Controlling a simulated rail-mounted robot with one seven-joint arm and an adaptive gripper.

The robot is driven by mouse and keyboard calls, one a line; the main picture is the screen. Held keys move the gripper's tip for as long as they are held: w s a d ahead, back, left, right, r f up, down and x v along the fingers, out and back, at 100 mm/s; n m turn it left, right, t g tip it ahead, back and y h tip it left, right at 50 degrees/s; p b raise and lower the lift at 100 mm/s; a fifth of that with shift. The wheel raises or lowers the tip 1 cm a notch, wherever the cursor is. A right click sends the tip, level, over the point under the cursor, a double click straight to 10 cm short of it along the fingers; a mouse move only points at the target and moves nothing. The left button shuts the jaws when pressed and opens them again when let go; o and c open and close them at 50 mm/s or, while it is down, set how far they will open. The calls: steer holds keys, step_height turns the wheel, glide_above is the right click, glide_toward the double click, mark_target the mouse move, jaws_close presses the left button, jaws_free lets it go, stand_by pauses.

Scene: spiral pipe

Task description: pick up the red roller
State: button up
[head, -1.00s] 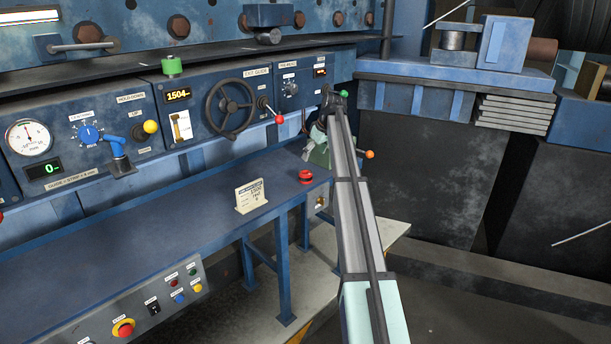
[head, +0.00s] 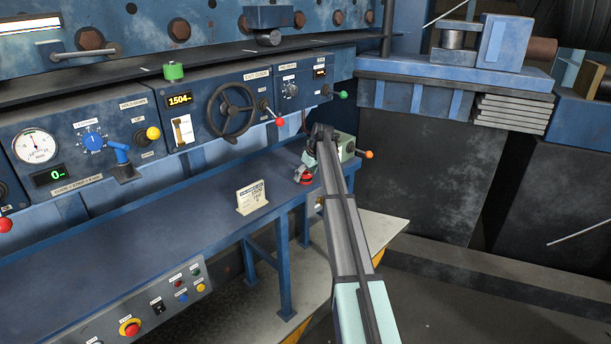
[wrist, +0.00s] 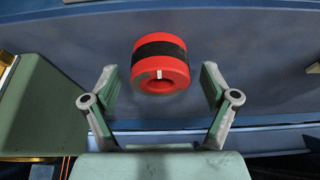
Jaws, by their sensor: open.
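The red roller (wrist: 173,48) is a short red cylinder with a black band round its middle and a hole in its end. In the wrist view it rests on the blue bench, just beyond and between the fingertips. My gripper (wrist: 158,84) is open, with a green-padded finger on each side and a gap to the roller. In the head view the roller (head: 305,180) is at the bench's far right end, partly hidden by my gripper.
The blue bench (head: 140,240) is mostly clear, with a small white sign card (head: 251,196) left of the roller. A green block (head: 345,146) with an orange-knobbed lever stands right of my gripper. The control panel (head: 215,95), with handwheel and knobs, rises behind.

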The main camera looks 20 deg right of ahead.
steer(key=shift+f, duration=0.15)
steer(key=c, duration=1.4)
